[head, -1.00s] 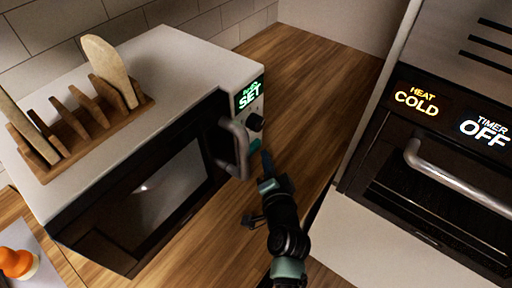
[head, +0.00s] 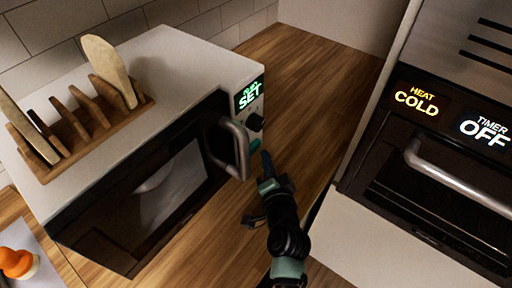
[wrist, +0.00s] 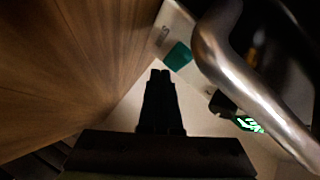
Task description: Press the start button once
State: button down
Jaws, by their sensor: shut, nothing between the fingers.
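The microwave (head: 150,90) is white with a dark door and a metal handle (head: 236,148). Its right-hand panel has a lit green display (head: 249,94) reading SET under a smaller line I cannot read surely. Below are a dark knob (head: 256,122) and a teal button (head: 255,145), apparently the start button. The button also shows in the wrist view (wrist: 178,56), just beyond my fingertips and beside the handle. My gripper (head: 266,156) is shut and empty, just in front of the panel's lower part. I cannot tell whether it touches the button.
The handle (wrist: 235,60) juts out close to the right of my fingers in the wrist view. An oven (head: 430,150) with HEAT COLD and TIMER OFF displays stands right. A wooden rack (head: 85,125) sits on the microwave. Wooden counter (head: 310,90) between the appliances is clear.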

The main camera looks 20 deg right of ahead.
jog(key=shift+w+a, duration=0.1)
jog(key=shift+w+a, duration=0.15)
jog(key=shift+w, duration=0.05)
jog(key=shift+w+a+p, duration=0.6)
jog(key=shift+w, duration=0.1)
dwell(1.2)
jog(key=shift+s+d+f+b, duration=0.1)
jog(key=shift+s+d+b, duration=0.3)
jog(key=shift+s+b, duration=0.05)
jog(key=shift+s+d+b, duration=0.3)
jog(key=shift+s+d, duration=0.1)
jog(key=shift+s, duration=0.15)
